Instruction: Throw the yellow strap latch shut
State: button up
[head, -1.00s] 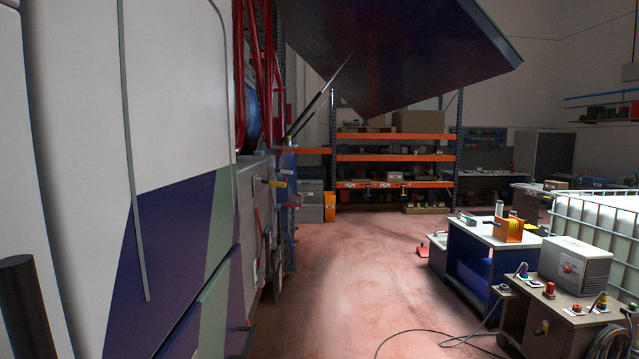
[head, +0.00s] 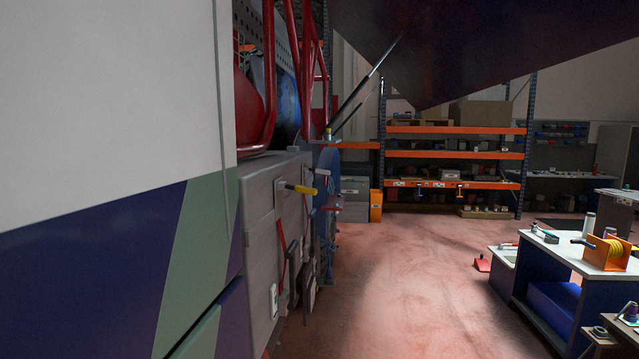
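A yellow-handled latch (head: 299,188) sticks out from the side of the grey box (head: 262,205) on the truck, near the picture's middle. Its yellow grip points to the right, away from the box, and its base looks metallic. Another small yellow part (head: 328,134) shows just above and behind it. I cannot tell from here which is the strap latch, or how far it is thrown. A red strap (head: 281,250) hangs down the box side below the yellow handle. My gripper is not in view.
The truck's white, purple and green side panel (head: 100,270) fills the left. A raised dark hatch (head: 450,40) with a strut hangs overhead. The red floor (head: 400,290) between is clear.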

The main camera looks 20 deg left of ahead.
aim_at(297, 189)
jog(key=i, duration=2.95)
jog(key=u, duration=2.8)
